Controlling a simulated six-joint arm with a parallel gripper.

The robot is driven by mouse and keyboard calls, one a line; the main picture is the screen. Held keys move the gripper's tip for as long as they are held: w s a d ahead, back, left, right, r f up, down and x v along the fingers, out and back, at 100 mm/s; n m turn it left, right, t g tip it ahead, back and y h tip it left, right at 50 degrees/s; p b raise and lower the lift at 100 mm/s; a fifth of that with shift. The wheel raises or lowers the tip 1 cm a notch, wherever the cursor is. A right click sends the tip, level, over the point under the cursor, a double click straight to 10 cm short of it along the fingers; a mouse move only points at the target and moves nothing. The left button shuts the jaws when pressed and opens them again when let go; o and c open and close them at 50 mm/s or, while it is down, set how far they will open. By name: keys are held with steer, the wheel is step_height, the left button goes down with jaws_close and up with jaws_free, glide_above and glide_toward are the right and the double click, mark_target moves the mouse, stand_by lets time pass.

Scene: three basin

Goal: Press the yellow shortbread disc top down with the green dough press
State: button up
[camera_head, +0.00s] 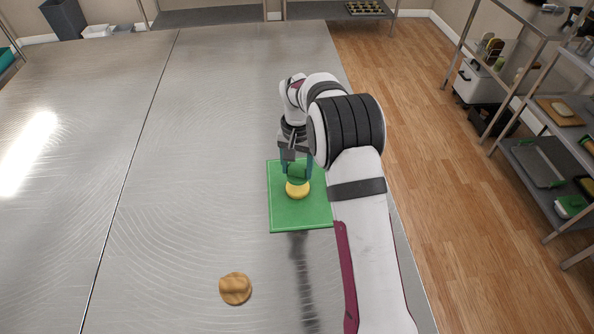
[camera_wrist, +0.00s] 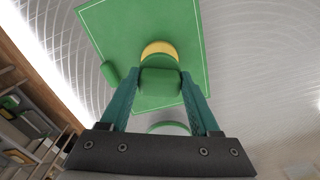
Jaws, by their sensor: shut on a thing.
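The yellow shortbread disc (camera_head: 298,190) lies on a green mat (camera_head: 285,222) on the metal table. It shows in the wrist view (camera_wrist: 158,47) as a yellow arc, partly covered by the green dough press. My gripper (camera_head: 297,172) has teal fingers, shut on the press (camera_head: 298,174). In the wrist view, the press (camera_wrist: 160,82) sits between the fingers, over the disc. In the head view the press is right at the disc's far side or top; I cannot tell whether they touch.
A brown cookie-like disc (camera_head: 235,288) lies on the table in front of the mat, to the left. The table left of the mat is clear. Metal shelves (camera_head: 540,110) stand at the right, beyond the wooden floor.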

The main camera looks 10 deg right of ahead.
mark_target(297, 176)
stand_by(0.4)
steer(key=shift+f, duration=1.85)
steer(key=shift+r, duration=1.55)
step_height(297, 176, up, 5)
steer(key=shift+r, duration=0.5)
